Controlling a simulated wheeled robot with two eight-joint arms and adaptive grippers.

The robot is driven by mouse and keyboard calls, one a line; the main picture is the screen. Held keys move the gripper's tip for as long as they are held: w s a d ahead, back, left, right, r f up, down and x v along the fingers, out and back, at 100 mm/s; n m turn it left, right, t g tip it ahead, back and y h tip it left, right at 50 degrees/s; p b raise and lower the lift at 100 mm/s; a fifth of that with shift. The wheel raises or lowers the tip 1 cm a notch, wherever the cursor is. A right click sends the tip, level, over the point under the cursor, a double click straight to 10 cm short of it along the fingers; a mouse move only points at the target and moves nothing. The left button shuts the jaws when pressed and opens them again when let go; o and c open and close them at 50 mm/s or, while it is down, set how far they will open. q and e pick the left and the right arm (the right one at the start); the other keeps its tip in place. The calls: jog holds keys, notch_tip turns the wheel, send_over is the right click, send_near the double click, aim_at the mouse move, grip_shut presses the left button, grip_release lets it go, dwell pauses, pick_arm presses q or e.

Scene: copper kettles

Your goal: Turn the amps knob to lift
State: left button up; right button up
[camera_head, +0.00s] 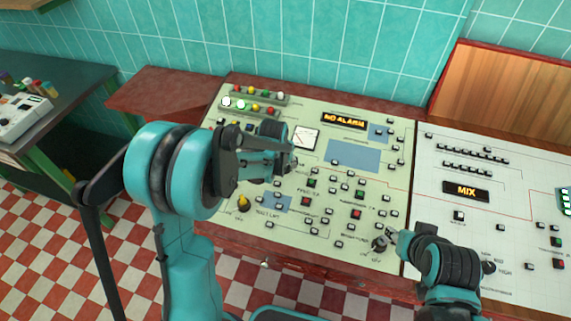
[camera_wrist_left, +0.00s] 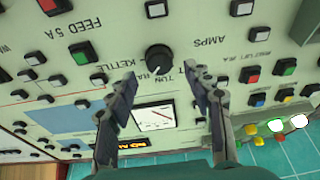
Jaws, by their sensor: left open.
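The amps knob (camera_wrist_left: 158,58) is round and black with a pale pointer mark, on a pale control panel (camera_wrist_left: 205,48). The word AMPS is printed to its right in the left wrist view, and partly covered lettering with RUN lies below it. My left gripper (camera_wrist_left: 160,74) is open, its two fingers apart on either side of the knob's lower edge, with no visible contact. In the head view my left gripper (camera_head: 291,161) is over the panel's left half and hides most of the knob's surroundings. My right gripper (camera_head: 391,237) is beside another knob (camera_head: 379,243); its jaws are unclear.
A square meter (camera_wrist_left: 154,116) sits near the knob. Many small push buttons and coloured lamps (camera_head: 241,104) cover the panel. A NO ALARM display (camera_head: 344,119) glows at the back, and a MIX panel (camera_head: 466,190) adjoins on the right.

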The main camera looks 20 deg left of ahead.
aim_at(285, 166)
pick_arm(q)
jog(key=x, duration=0.3)
jog(key=shift+b, duration=0.3)
jog(key=shift+w+f, duration=0.15)
jog(key=shift+f, duration=0.15)
jog(key=shift+c, duration=0.2)
jog(key=c, duration=1.1)
